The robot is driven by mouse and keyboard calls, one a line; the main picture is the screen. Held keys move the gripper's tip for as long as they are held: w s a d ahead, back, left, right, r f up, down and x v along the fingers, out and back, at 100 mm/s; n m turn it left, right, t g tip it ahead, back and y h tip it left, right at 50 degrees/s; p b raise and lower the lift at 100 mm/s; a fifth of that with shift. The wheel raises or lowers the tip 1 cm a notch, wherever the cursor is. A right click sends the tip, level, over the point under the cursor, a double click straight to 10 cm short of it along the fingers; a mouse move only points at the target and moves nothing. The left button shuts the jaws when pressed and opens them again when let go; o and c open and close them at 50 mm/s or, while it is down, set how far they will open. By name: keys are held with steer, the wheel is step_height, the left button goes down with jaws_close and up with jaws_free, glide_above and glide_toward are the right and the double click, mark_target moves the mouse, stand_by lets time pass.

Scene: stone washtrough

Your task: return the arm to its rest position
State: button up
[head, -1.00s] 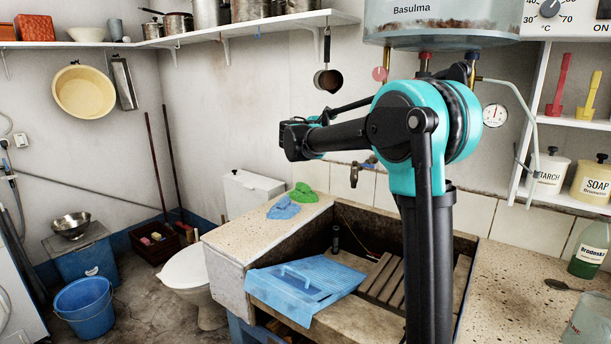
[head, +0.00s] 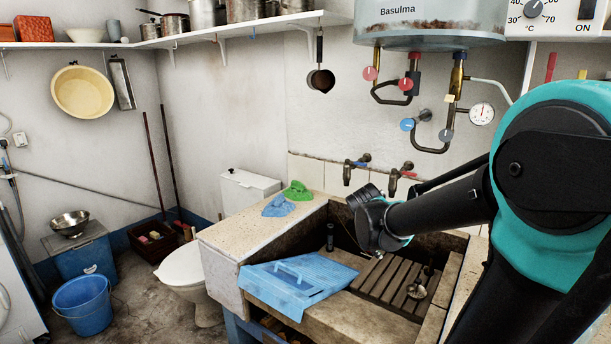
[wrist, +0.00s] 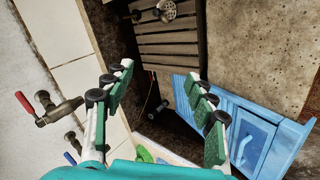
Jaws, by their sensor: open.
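My gripper (wrist: 162,98) is open in the wrist view, with its green-padded fingers spread and nothing between them. In the head view my arm comes in from the right, and its wrist hangs over the stone trough (head: 400,326); the fingertips are hidden there. Past the fingers, the wrist view shows the wooden slatted rack (wrist: 170,50) in the trough and a metal strainer (wrist: 165,10). The strainer also shows in the head view (head: 417,292). A blue washboard-like panel (head: 298,282) lies across the trough's left front.
Two wall taps (head: 392,184) stick out behind the trough, close to my arm. Pipes with coloured valves (head: 408,125) hang under the tank (head: 430,30). Blue (head: 277,206) and green cloths (head: 298,191) lie on the left ledge. A ladle (head: 320,80) hangs from the shelf.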

steer(key=s+a+f+m+y, duration=0.2)
steer(key=s+f, duration=0.4)
steer(key=s, duration=0.3)
steer(key=s+a+f+m+g+y, duration=0.1)
steer(key=s+a+f+m+y, duration=0.2)
steer(key=s+f, duration=0.3)
steer(key=s+m, duration=0.1)
steer(key=s, duration=0.1)
steer(key=shift+s+a+f+g, duration=0.15)
steer(key=shift+s+f+g, duration=0.15)
steer(key=shift+s, duration=0.1)
steer(key=shift+w+r, duration=0.1)
stand_by(0.7)
